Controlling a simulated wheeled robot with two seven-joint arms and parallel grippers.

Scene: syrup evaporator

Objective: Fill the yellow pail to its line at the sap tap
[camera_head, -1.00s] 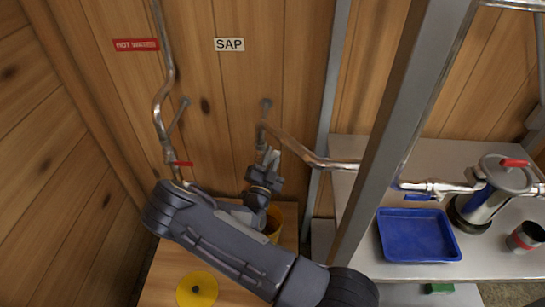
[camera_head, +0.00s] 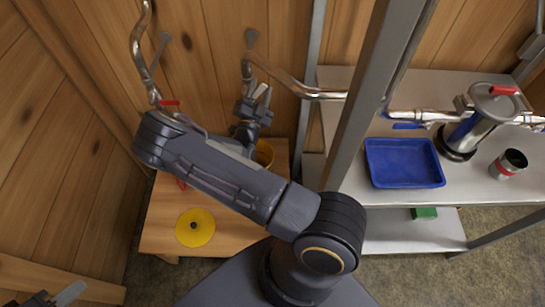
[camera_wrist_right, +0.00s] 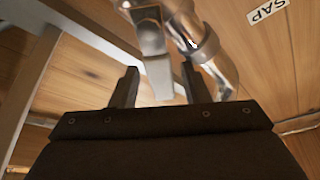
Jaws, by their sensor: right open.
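The yellow pail (camera_head: 264,153) stands on the wooden bench under the sap tap, mostly hidden by my right arm; its line and contents cannot be seen. The metal sap pipe (camera_head: 287,80) ends at the tap above it. My right gripper (camera_head: 259,93) is open at the tap, above the pail. In the right wrist view, a flat grey tap lever (camera_wrist_right: 158,72) appears between the open fingers, beside the shiny pipe (camera_wrist_right: 208,52); contact cannot be told. My left gripper (camera_head: 62,296) is at the bottom left corner, away from the pail, its jaw opening unclear.
A yellow disc (camera_head: 195,228) lies on the bench (camera_head: 160,232). A pipe with a red handle (camera_head: 169,103) runs at left. A grey post (camera_head: 375,85) stands before the steel shelf, which holds a blue tray (camera_head: 403,163), a metal canister (camera_head: 478,122) and a cup (camera_head: 509,163).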

